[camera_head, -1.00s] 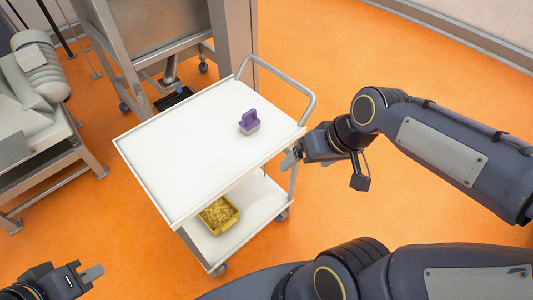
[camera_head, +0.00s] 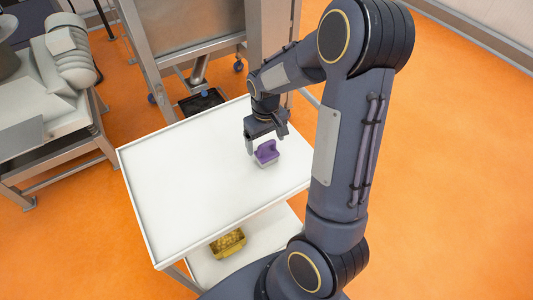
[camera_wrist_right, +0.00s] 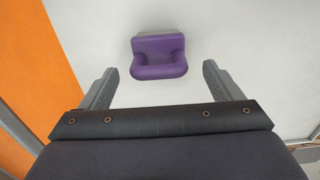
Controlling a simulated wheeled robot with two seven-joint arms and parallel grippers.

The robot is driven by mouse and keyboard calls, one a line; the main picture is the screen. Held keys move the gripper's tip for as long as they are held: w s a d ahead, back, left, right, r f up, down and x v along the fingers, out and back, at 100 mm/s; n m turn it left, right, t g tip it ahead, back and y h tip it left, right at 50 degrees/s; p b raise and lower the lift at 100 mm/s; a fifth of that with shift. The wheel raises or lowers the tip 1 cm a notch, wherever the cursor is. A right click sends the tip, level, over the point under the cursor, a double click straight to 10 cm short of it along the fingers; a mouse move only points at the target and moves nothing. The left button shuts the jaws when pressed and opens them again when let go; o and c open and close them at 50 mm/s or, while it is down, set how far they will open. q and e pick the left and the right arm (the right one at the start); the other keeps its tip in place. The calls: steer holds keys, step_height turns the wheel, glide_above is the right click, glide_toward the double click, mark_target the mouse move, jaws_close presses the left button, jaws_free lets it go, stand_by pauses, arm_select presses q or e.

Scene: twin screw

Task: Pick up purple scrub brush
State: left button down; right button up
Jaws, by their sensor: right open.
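The purple scrub brush (camera_head: 267,151) with a pale base stands on the white top of the cart, toward its right side. It also shows in the right wrist view (camera_wrist_right: 158,56), ahead of the fingertips and roughly centred between them. My right gripper (camera_head: 264,148) is above the cart top, close to the brush, pointing down. In the right wrist view its two fingers (camera_wrist_right: 158,85) are wide apart with nothing between them. Whether a finger touches the brush is not clear, but a gap shows in the wrist view. My left gripper is not in view.
The white cart top (camera_head: 185,190) is otherwise bare, with a low rim. A yellow container (camera_head: 228,243) sits on the cart's lower shelf. A metal frame (camera_head: 170,40) stands behind the cart. A metal bench (camera_head: 60,150) with pale items stands at the left.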

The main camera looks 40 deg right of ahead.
steer(key=shift+s+f, duration=0.2)
steer(key=shift+f, duration=1.7)
steer(key=c, duration=1.1)
steer(key=shift+r, duration=0.1)
steer(key=shift+r, duration=0.5)
steer(key=w+a+r, duration=0.3)
steer(key=r, duration=0.1)
steer(key=w+a+r+b, duration=0.1)
steer(key=w+a+r, duration=0.1)
steer(key=w+r, duration=0.2)
steer(key=w+a+r, duration=0.3)
steer(key=w+r, duration=0.1)
steer(key=shift+a, duration=0.35)
